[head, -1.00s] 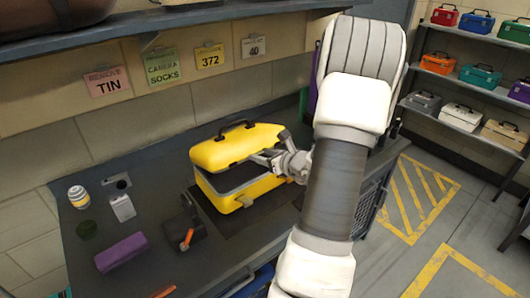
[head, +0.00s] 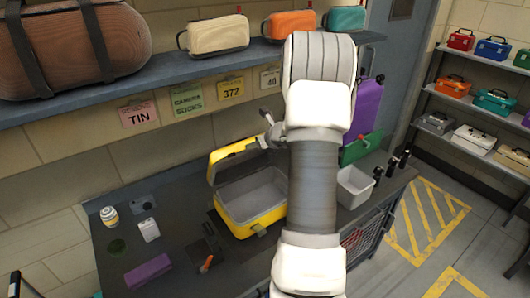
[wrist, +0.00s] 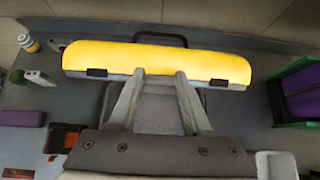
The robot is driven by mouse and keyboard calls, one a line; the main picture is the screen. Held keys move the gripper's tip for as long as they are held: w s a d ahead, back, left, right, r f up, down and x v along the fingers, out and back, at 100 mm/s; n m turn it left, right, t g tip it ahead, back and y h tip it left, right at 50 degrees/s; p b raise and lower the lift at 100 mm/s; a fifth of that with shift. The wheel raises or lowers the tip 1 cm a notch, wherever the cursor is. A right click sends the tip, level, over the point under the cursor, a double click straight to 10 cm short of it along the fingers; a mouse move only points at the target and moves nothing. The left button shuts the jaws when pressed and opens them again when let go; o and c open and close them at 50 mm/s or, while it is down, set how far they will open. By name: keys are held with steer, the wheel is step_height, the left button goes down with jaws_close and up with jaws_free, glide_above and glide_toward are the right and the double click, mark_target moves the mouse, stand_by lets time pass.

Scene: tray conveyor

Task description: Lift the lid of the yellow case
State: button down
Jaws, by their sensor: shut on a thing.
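The yellow case (head: 262,220) stands on the dark bench, and its grey inside looks empty. Its yellow lid (head: 232,152) is raised wide open along the back side. In the wrist view the lid (wrist: 160,58) lies across the top, with a black handle behind it and two dark latches on its near edge. My gripper (wrist: 161,73) reaches the middle of the lid's near edge and is shut on it. In the head view my gripper (head: 266,128) is at the lid's upper right, partly hidden by my arm.
A purple box (head: 148,271), a striped jar (head: 109,216) and a white item (head: 149,230) lie left of the case. A white bin (head: 354,186) stands to the right. A shelf (head: 180,68) with cases overhangs behind.

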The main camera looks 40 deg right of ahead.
mark_target(249, 140)
steer(key=w, duration=0.2)
steer(key=w+r+p, duration=0.1)
steer(key=w, duration=0.1)
steer(key=w+r, duration=0.1)
steer(key=w, duration=0.1)
steer(key=shift+d+r+p, duration=0.25)
steer(key=shift+d+p, duration=0.05)
steer(key=shift+p, duration=0.1)
steer(key=shift+c, duration=1.6)
jaws_free()
steer(key=shift+s, duration=0.15)
steer(key=shift+f, duration=0.15)
steer(key=shift+s, duration=0.3)
steer(key=b+v, duration=0.1)
steer(key=v, duration=1.6)
steer(key=shift+a, duration=0.15)
